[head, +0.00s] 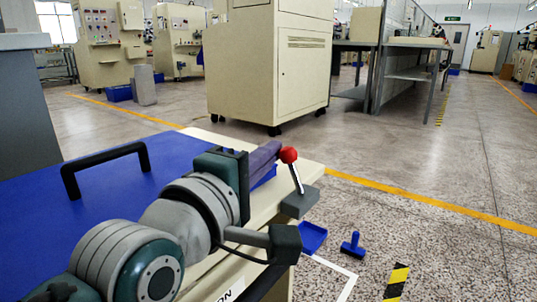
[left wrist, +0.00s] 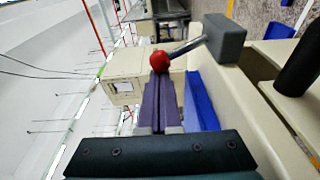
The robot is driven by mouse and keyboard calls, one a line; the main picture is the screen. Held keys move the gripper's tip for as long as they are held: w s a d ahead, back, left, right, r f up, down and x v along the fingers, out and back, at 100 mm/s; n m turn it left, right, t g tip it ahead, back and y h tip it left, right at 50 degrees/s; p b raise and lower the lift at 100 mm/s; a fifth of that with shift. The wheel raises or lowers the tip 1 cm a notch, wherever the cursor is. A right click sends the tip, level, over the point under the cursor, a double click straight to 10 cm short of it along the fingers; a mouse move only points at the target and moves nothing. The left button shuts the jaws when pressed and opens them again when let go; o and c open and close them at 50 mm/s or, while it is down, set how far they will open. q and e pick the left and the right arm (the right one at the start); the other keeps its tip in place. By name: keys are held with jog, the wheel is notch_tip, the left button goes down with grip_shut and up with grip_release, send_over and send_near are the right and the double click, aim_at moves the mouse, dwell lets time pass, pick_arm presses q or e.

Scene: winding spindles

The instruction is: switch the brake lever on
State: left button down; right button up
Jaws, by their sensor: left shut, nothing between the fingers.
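The brake lever has a red ball knob (head: 289,155) on a metal rod (head: 297,180) that rises from a grey block (head: 299,203) at the machine's edge. The rod leans slightly left toward the knob in the head view. My left gripper (head: 274,150) has purple fingers, shut and empty, with their tips right beside the knob. In the left wrist view the knob (left wrist: 160,61) shows just beyond the shut fingertips (left wrist: 158,78), and the grey block (left wrist: 224,37) is at upper right. I cannot tell whether they touch. My right gripper is not in view.
A blue machine top (head: 90,200) with a black handle (head: 105,168) lies under my left arm. A cream cabinet (head: 268,65) stands behind. A blue dustpan (head: 313,238) and a blue brush-like object (head: 352,245) lie on the floor at right.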

pick_arm(q)
jog(key=shift+s+d+r, duration=0.1)
jog(key=shift+d+r, duration=0.05)
jog(key=m, duration=0.1)
jog(key=d+m+p, duration=0.1)
jog(key=m, duration=0.1)
jog(key=shift+s+r+h, duration=0.3)
jog(key=shift+s+r, duration=0.05)
jog(key=d+m, duration=0.1)
jog(key=m, duration=0.1)
jog(key=s+m+p, duration=0.1)
jog(key=m, duration=0.1)
jog(key=shift+s+d+r+t+h, duration=0.15)
jog(key=shift+d+t+h, duration=0.15)
jog(key=shift+d+t, duration=0.1)
jog(key=shift+a, duration=0.1)
